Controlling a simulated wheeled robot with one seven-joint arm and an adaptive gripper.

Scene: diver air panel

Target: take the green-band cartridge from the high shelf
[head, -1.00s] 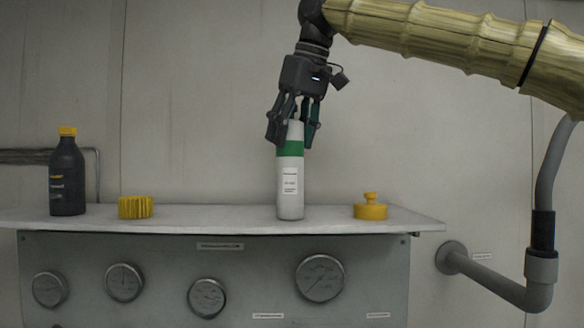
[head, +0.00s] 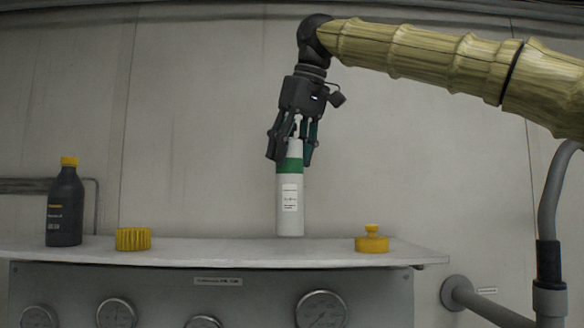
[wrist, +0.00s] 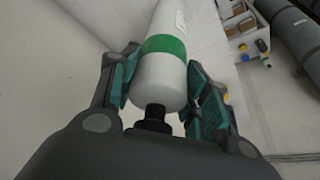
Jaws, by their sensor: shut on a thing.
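The green-band cartridge (head: 290,210) is a white cylinder with a green band near its top and a paper label on its side. My gripper (head: 291,155) points down from above and is shut on its upper end. The cartridge hangs upright, its base a little above the shelf (head: 210,254). In the wrist view the cartridge (wrist: 164,82) lies between the two teal finger pads, its dark neck towards the palm.
A dark bottle with a yellow cap (head: 65,210) and a yellow ribbed cap (head: 133,239) stand left on the shelf. A yellow knobbed plug (head: 371,240) stands right. Gauges (head: 321,309) sit below, a grey pipe (head: 549,255) at right.

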